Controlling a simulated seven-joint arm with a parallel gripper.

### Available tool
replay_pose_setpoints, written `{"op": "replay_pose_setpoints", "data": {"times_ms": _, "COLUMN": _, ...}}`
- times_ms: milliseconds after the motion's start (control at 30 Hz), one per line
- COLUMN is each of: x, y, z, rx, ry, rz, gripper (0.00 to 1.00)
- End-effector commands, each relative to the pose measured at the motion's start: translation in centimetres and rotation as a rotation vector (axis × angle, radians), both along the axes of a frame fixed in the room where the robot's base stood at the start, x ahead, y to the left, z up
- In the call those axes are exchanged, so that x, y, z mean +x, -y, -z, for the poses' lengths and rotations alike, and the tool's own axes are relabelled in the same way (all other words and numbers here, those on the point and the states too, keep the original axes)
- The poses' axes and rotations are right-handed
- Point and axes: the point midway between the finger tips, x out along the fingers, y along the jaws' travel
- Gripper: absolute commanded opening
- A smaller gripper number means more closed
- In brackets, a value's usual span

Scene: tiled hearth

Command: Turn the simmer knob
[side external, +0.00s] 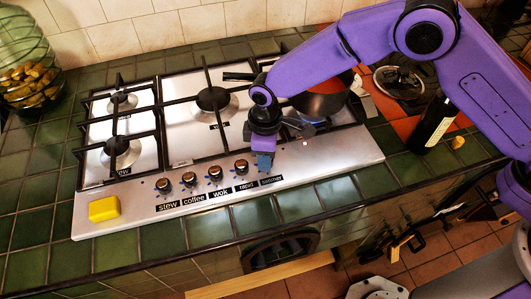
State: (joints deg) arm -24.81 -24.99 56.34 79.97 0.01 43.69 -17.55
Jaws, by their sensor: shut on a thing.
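The hob's front panel has a row of knobs with labels below: stew (163,186), coffee (189,180), wok (215,173) and rapid (242,168). The simmer label (271,181) is at the right end of the row. My gripper (264,163) points down just above that label, at the simmer knob's place. It is shut on the simmer knob, and the fingers and hand hide the knob. How far the knob is turned cannot be seen.
A yellow block (104,209) lies at the panel's left end. A dark pot (322,101) stands on the right burner behind my gripper. A dark bottle (432,125) stands on the tiles to the right. A glass jar (28,70) is at the far left.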

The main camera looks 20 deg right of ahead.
Motion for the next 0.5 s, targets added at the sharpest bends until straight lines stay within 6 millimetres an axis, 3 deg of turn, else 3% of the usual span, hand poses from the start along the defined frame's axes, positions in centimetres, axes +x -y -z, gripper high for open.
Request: {"op": "replay_pose_setpoints", "data": {"times_ms": 500, "x": 0.10, "y": 0.08, "z": -0.01, "rx": 0.000, "ry": 0.000, "rz": 0.492, "gripper": 0.05}}
